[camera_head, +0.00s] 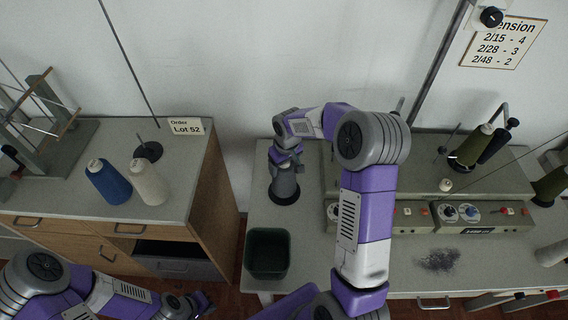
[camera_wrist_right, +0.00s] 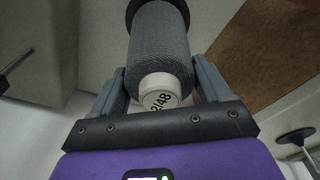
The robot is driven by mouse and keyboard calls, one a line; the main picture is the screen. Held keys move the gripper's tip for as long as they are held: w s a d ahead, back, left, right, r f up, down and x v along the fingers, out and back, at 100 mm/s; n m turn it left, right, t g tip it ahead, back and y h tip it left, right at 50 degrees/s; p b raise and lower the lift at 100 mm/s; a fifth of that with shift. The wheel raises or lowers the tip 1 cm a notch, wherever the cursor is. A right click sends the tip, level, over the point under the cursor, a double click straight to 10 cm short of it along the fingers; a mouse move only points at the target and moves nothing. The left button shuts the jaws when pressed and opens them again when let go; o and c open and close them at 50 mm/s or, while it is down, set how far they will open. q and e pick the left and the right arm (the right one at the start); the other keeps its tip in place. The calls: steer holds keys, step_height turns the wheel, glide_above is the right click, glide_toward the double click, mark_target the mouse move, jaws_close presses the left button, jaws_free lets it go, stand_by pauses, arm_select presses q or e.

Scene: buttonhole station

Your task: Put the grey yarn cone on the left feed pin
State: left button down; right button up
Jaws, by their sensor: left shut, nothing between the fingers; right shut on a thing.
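The grey yarn cone (camera_head: 285,184) stands upright over a round black disc (camera_head: 284,198) at the left of the machine table. My right gripper (camera_head: 286,165) is shut on the cone from above. In the right wrist view the cone (camera_wrist_right: 159,50) lies between both fingers (camera_wrist_right: 158,88), its white tip marked 2/48 towards me and the black disc at its far end. I cannot tell whether the cone's base touches the disc. My left gripper (camera_head: 203,304) is shut and empty at the bottom left. I cannot tell which pin is the left feed pin; my right arm hides part of the machine.
A dark green bin (camera_head: 267,254) stands at the table's front left. The left cabinet (camera_head: 200,190) holds a blue cone (camera_head: 108,182), a white cone (camera_head: 149,183) and a black pin stand (camera_head: 148,151). The machine (camera_head: 425,178) with a green cone (camera_head: 470,147) fills the right.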

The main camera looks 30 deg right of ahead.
steer(key=shift+f+b, duration=0.35)
steer(key=shift+f, duration=0.1)
stand_by(0.6)
steer(key=o, duration=1.5)
steer(key=shift+s+r+p, duration=0.25)
steer(key=shift+r+p, duration=0.05)
steer(key=shift+r, duration=1.6)
steer(key=shift+s+r+p, duration=0.2)
steer(key=shift+r+p, duration=0.05)
steer(key=shift+r, duration=1.6)
